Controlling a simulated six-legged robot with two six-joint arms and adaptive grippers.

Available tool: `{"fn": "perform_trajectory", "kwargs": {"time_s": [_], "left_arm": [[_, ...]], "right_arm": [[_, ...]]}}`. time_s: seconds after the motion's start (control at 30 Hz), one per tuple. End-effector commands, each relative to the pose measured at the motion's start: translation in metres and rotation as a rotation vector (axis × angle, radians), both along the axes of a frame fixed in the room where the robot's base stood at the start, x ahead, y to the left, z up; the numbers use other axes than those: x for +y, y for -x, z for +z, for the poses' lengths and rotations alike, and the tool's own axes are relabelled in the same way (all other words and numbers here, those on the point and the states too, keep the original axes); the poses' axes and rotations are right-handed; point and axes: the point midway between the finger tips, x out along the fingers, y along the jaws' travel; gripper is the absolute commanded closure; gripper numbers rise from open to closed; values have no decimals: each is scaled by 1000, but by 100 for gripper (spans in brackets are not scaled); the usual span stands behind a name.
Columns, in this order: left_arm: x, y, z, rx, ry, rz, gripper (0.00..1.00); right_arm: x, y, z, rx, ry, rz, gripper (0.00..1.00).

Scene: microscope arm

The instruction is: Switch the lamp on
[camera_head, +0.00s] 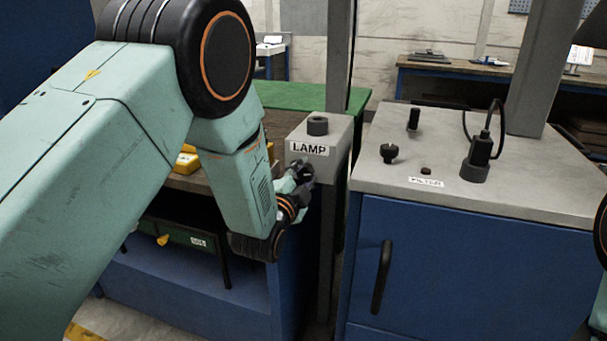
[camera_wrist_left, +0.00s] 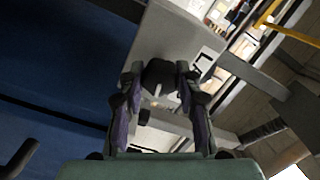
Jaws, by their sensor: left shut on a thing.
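The lamp box (camera_head: 341,133) is a grey box labelled LAMP on a post, with a black round fitting (camera_head: 317,125) on its top. My left gripper (camera_head: 299,178) is at the front face of the box, below the label. In the left wrist view its two fingers (camera_wrist_left: 160,88) are shut on a dark knob (camera_wrist_left: 159,73) with a light mark, on the grey box face. The head view hides this knob behind the fingers. I see no lit lamp. My right gripper is out of view.
A blue cabinet (camera_head: 460,270) with a grey top stands to the right. The top carries a knob (camera_head: 389,153), a dark plug with a cable (camera_head: 478,155) and a label that seems to read FILTER. A workbench with yellow items (camera_head: 187,162) is behind my left arm.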

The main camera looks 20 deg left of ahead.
Motion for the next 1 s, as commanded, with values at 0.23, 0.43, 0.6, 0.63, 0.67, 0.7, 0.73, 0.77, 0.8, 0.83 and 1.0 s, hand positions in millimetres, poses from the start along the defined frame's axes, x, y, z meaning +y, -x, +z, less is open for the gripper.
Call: {"fn": "perform_trajectory", "kwargs": {"time_s": [0.23,0.43,0.6,0.63,0.67,0.7,0.73,0.77,0.8,0.83,1.0], "left_arm": [[0,0,0,-5,-141,1,98],[1,0,0,-7,-205,1,98],[0,0,1,-8,-228,1,98],[0,0,1,-9,-230,2,98],[0,0,1,-9,-231,2,98],[0,0,1,-9,-233,2,98],[0,0,1,-9,-233,2,98],[0,0,1,-9,-234,2,98],[0,0,1,-9,-234,2,98],[1,0,1,-9,-234,2,98],[1,0,1,-9,-233,2,98]], "right_arm": [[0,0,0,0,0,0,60],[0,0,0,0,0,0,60],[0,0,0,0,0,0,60],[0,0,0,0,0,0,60],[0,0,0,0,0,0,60],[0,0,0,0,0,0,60],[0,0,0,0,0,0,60],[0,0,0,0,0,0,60],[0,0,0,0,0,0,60],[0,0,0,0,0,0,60],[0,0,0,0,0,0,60]]}}
